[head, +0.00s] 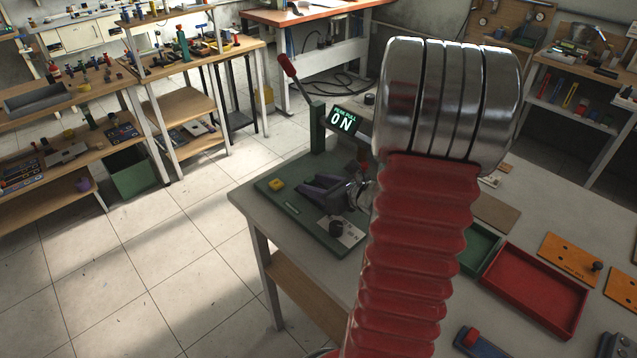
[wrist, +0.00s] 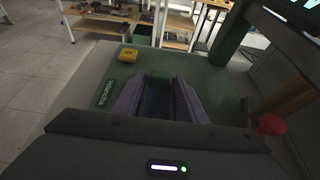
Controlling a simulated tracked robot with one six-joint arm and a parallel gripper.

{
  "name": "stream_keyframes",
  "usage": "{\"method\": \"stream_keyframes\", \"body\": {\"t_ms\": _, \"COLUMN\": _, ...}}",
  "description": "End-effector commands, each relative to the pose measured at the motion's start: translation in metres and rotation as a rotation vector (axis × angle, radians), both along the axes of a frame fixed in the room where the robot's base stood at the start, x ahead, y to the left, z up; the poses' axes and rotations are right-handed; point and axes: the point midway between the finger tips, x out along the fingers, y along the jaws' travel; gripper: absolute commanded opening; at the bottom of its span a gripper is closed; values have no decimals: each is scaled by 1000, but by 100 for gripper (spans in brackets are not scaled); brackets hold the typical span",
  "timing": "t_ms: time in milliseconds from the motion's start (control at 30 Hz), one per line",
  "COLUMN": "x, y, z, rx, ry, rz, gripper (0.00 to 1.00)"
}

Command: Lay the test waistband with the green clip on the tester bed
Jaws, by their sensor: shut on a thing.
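My gripper (head: 322,190) is low over the green tester base (head: 275,184), its two purple-grey fingers pointing left. In the wrist view, the fingers (wrist: 158,82) reach forward with a dark blue strip, apparently the test waistband (wrist: 158,102), between them. A green piece, apparently the green clip (wrist: 160,74), shows near the fingertips. The gripper is shut on the waistband. The tester bed is largely hidden under the gripper. I cannot tell whether the waistband touches it. The tester's display (head: 343,121) reads 0 N.
A yellow block (head: 276,185) sits on the base beyond the fingertips. The tester's green post (head: 317,128) carries a red-handled lever (head: 288,67). A red tray (head: 535,287) and orange plates (head: 570,258) lie right of my arm. My arm hides the table's middle.

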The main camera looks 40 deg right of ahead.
Motion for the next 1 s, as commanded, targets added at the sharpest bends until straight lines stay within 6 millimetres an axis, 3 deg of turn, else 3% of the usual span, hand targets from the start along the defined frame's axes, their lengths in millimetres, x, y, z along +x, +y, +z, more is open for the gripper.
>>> {"method": "stream_keyframes", "body": {"t_ms": 233, "x": 0, "y": 0, "z": -2, "rx": 1, "ry": 0, "rz": 0, "gripper": 16}}
{"method": "stream_keyframes", "body": {"t_ms": 267, "x": 0, "y": 0, "z": -2, "rx": 1, "ry": 0, "rz": 0, "gripper": 39}}
{"method": "stream_keyframes", "body": {"t_ms": 500, "x": 0, "y": 0, "z": -2, "rx": 1, "ry": 0, "rz": 0, "gripper": 56}}
{"method": "stream_keyframes", "body": {"t_ms": 867, "x": 0, "y": 0, "z": 1, "rx": -1, "ry": 0, "rz": -1, "gripper": 57}}
{"method": "stream_keyframes", "body": {"t_ms": 1000, "x": -10, "y": -1, "z": 5, "rx": 0, "ry": -1, "rz": -2, "gripper": 57}}
